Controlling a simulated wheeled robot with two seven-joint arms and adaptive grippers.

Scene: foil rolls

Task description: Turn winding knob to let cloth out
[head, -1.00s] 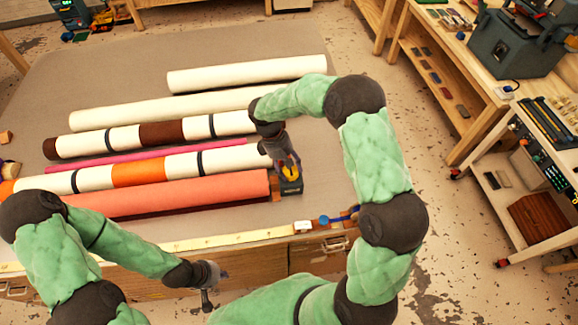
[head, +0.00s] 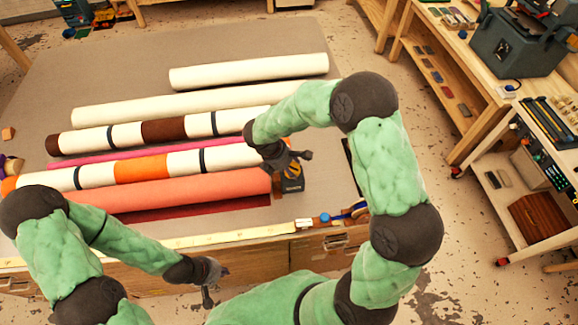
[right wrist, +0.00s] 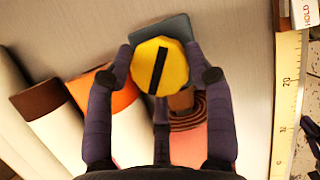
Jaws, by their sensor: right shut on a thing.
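The winding knob (right wrist: 152,72) is a yellow disc with a black bar across it, in the right wrist view. It sits by a dark block (head: 292,184) at the right end of a coral roll (head: 175,191). My right gripper (right wrist: 158,62) has its fingers closed against the knob's sides. In the head view the right gripper (head: 287,160) is over the block and hides the knob. A dark red strip of cloth (head: 205,208) lies along the near side of the coral roll. My left gripper (head: 209,285) hangs low in front of the table, away from the rolls; its jaw state is unclear.
Several other rolls lie behind, including a striped roll with an orange band (head: 141,169) and a cream roll (head: 250,71). A yellow measuring tape (head: 215,238) runs along the table's front edge. The table top (head: 90,75) is bare behind the rolls.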

